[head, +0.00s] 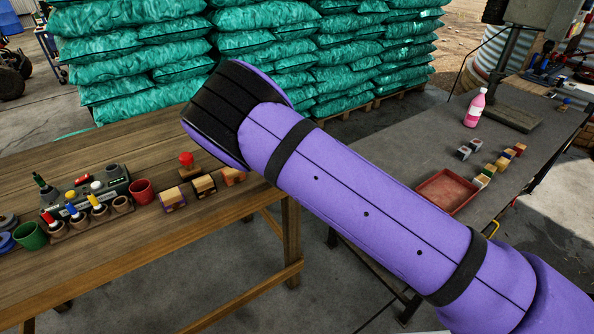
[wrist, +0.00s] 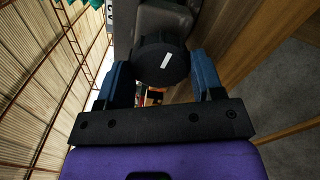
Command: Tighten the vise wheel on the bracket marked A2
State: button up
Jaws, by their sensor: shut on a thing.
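In the wrist view my gripper (wrist: 160,70) has its two blue fingers on either side of a round black wheel (wrist: 172,58) with a short white mark on its face. The gripper is shut on this wheel. Behind the wheel is a grey metal body (wrist: 152,20), the vise bracket. A pale label (wrist: 109,12) with dark characters, turned sideways and partly cut off, shows at the top; it looks like A2. In the head view my purple arm crosses the middle, and neither the gripper nor the vise shows there.
In the head view a wooden table (head: 120,258) on the left bears cups, several blocks and a red-knobbed thing (head: 187,161). A grey table (head: 400,158) on the right holds a red tray (head: 447,192), small blocks and a pink bottle (head: 475,108). Green sacks (head: 262,42) are stacked behind.

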jog(key=m, duration=0.6)
jog(key=shift+d+m, duration=0.1)
jog(key=shift+m, duration=0.2)
jog(key=m, duration=0.4)
jog(key=shift+s+f, duration=0.15)
jog(key=o, duration=1)
jog(key=n, duration=2.9)
jog(key=shift+w+a+r+n, duration=0.2)
jog(key=shift+w+a+n, duration=0.1)
jog(key=shift+n, duration=0.1)
